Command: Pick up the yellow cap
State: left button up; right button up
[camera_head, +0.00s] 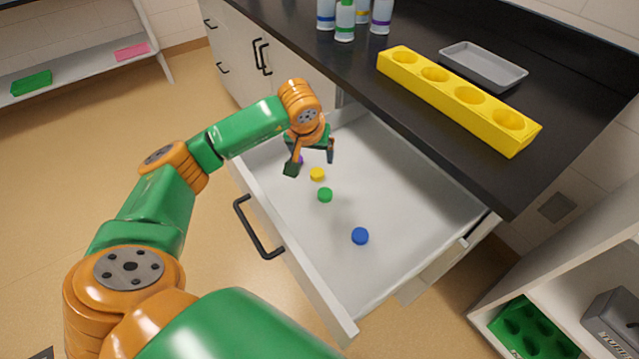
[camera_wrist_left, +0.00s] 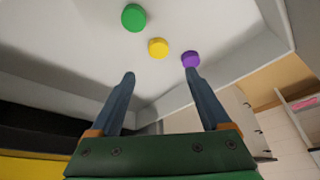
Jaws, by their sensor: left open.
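The yellow cap (camera_head: 317,174) lies on the floor of the open white drawer (camera_head: 420,195), between the green cap (camera_head: 325,195) and the purple cap (camera_head: 299,160). My left gripper (camera_head: 311,165) is open and empty above the drawer, over the yellow cap's end. In the left wrist view the yellow cap (camera_wrist_left: 158,48) lies beyond the two fingertips (camera_wrist_left: 159,75), roughly between them and apart from them. There the purple cap (camera_wrist_left: 190,59) is close to the right fingertip in the picture, and the green cap (camera_wrist_left: 134,17) is farther up. My right gripper is not in view.
A blue cap (camera_head: 360,236) lies nearer the drawer's right end. The drawer walls surround the caps, and the black counter (camera_head: 340,65) overhangs behind. On it are a yellow rack (camera_head: 455,97), a grey tray (camera_head: 483,66) and several bottles (camera_head: 345,20).

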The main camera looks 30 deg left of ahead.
aim_at(317, 173)
pick_arm(q)
notch_tip(317, 173, down, 3)
jog(key=shift+w+r+b, duration=0.1)
jog(key=shift+w+b, duration=0.05)
jog(key=shift+b, duration=0.35)
jog(key=p+x, duration=0.1)
jog(key=x, duration=0.5)
jog(key=shift+w+f, duration=0.15)
jog(key=shift+f, duration=0.15)
grip_shut()
